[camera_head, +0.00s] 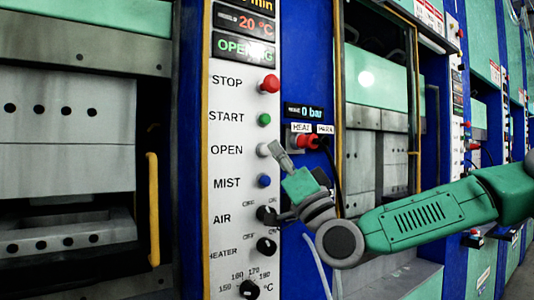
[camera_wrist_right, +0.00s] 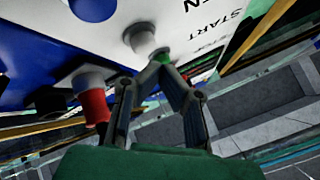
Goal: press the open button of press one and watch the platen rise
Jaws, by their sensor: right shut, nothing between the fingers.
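The white OPEN button (camera_head: 263,149) is on the white control panel (camera_head: 225,180), between the green START button (camera_head: 264,119) and blue MIST button (camera_head: 264,181). My right gripper (camera_head: 276,148) is shut and empty, its fingertips right beside the OPEN button. In the wrist view the shut fingertips (camera_wrist_right: 161,66) are close to the white button (camera_wrist_right: 141,40); I cannot tell whether they touch. The panel display (camera_head: 243,48) reads OPENING. The press at left has a grey platen (camera_head: 65,155) with a gap above the lower plate (camera_head: 65,236). My left gripper is not in view.
A red STOP button (camera_head: 269,84) is higher on the panel; black AIR (camera_head: 266,215) and HEATER knobs (camera_head: 265,245) are lower. A red plug (camera_head: 307,141) with a black cable is right of the panel. A yellow handle (camera_head: 153,210) stands at left. More presses line the right.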

